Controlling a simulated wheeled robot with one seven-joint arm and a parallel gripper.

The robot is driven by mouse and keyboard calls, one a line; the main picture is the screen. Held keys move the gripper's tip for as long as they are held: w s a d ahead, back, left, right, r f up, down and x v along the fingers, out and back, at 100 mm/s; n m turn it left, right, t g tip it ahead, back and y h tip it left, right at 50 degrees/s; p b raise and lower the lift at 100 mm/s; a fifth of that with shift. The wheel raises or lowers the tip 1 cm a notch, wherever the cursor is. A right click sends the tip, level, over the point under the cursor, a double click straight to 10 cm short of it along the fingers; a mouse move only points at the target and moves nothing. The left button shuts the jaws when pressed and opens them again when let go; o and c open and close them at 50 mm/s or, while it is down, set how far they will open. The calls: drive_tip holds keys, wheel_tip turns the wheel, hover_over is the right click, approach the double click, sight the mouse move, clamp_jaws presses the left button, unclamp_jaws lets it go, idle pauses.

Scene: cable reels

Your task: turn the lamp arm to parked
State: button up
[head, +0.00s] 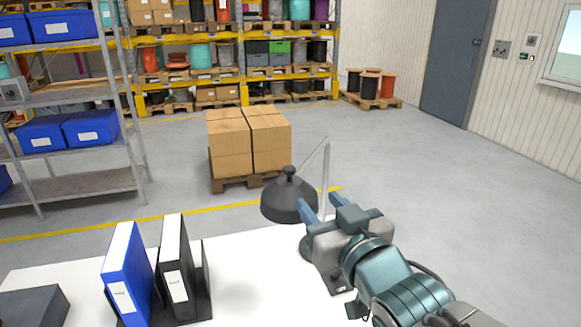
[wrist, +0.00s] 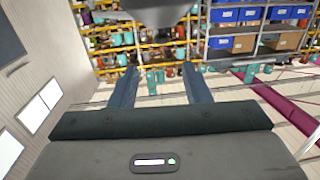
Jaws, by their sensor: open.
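The desk lamp has a dark grey shade (head: 288,203) with a knob on top, hanging over the far edge of the white table. Its thin pale lamp arm (head: 313,153) slopes from near the knob up to the top of an upright post (head: 326,175). The post's lower end is hidden behind my gripper (head: 320,197). My gripper is open, its blue fingers just right of the shade; I cannot tell whether they touch it. In the wrist view nothing shows between the fingers (wrist: 159,72), and a grey shape, probably the shade (wrist: 150,12), spans the top.
A blue binder (head: 128,275) and a black binder (head: 175,268) stand on the white table (head: 245,265) at the left, beside a dark box (head: 35,305). The table between binders and gripper is clear. Stacked cartons (head: 250,140), shelving and reels stand beyond on the floor.

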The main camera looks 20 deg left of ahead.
sight(292, 171)
drive_tip(key=shift+r+p+x, duration=0.1)
drive_tip(key=shift+p+x, duration=2.2)
drive_tip(key=shift+x, duration=1.15)
drive_tip(key=shift+r+p+x, duration=0.15)
drive_tip(key=shift+p+x, duration=2.1)
drive_tip(key=shift+x, duration=1.2)
drive_tip(key=shift+s+a, duration=0.1)
drive_tip(key=shift+a, duration=0.05)
clamp_jaws()
